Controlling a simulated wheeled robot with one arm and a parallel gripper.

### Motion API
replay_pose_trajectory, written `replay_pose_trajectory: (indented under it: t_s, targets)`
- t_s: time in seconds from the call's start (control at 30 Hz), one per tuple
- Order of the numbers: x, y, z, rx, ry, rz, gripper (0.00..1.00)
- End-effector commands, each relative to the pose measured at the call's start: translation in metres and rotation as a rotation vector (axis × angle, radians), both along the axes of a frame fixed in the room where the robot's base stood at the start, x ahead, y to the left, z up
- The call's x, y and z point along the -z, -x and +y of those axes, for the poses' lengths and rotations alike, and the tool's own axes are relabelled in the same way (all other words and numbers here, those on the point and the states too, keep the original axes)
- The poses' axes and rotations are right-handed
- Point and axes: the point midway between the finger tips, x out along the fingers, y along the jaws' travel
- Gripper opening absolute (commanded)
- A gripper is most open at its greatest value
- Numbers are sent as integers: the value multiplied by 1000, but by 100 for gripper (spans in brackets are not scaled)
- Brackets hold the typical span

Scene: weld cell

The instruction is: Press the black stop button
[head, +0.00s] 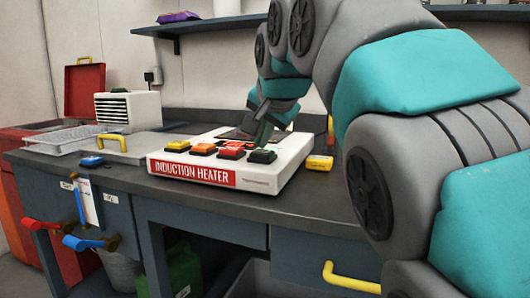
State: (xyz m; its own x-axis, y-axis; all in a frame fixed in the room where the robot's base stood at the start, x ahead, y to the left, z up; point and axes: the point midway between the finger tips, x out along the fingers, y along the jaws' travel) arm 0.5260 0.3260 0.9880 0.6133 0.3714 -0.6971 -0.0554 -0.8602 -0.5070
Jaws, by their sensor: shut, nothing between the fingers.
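The white induction heater (225,180) stands on the workbench with a red "INDUCTION HEATER" label on its front. A black button (263,157) sits at the right end of the front row on its top. My gripper (261,143) is shut and empty, pointing down just above or behind the black button. I cannot tell whether its tips touch the button. My wrist and gripper hide part of the heater's back right top.
A yellow device (319,163) lies right of the heater on the dark bench (312,199). A grey plate with a yellow handle (112,142) and a small blue item (91,161) lie to the left. A shelf (220,22) hangs on the back wall.

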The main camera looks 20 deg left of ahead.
Motion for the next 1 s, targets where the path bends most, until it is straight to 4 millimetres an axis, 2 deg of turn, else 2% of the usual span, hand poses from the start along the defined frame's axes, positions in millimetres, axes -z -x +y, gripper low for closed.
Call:
replay_pose_trajectory:
  t_s: [1.0]
  targets:
    - [10, 0, 0, 0, 1, 1, 0]
